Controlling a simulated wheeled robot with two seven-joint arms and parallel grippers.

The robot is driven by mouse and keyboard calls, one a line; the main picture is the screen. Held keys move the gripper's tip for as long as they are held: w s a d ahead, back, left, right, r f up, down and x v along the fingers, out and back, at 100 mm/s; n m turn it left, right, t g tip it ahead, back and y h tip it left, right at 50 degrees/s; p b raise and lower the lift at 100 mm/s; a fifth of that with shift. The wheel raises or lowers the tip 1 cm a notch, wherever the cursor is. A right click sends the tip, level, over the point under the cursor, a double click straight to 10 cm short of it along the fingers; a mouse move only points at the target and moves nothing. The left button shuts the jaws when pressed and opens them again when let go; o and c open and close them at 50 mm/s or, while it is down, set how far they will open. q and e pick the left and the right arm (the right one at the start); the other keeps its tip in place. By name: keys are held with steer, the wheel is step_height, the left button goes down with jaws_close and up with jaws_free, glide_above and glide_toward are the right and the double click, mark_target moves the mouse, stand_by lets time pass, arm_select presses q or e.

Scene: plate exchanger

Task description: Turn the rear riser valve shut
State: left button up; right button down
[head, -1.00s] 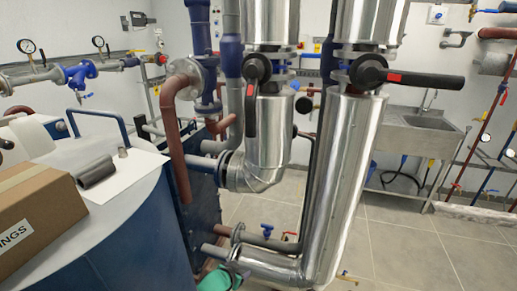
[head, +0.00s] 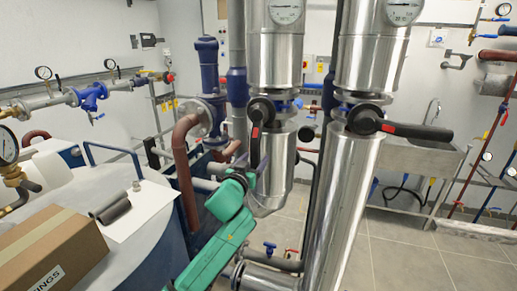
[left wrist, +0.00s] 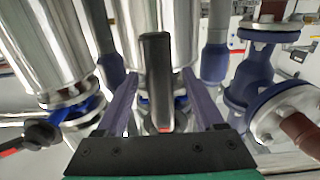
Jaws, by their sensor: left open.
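Two silver insulated risers stand side by side, each with a black, red-marked lever valve. The left lever (head: 255,140), on the riser that looks farther back, hangs down along its pipe. I take it as the rear riser valve. The other lever (head: 415,130) points right, across its pipe; its valve also shows at the left of the left wrist view (left wrist: 42,132). My left gripper (head: 246,176) is at the lower end of the hanging lever. In the left wrist view the open fingers (left wrist: 158,88) stand either side of this lever (left wrist: 155,70). Contact cannot be told. My right gripper is out of view.
A blue pump body with a flange (head: 208,95) and a red-brown pipe (head: 184,160) stand left of the risers. A cardboard box (head: 50,250) lies on the tank at lower left. A steel sink (head: 425,155) is behind at right. The floor at right is clear.

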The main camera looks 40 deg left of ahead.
arm_select(q)
steer(key=shift+p+x, duration=0.3)
steer(key=shift+x, duration=1.65)
jaws_close()
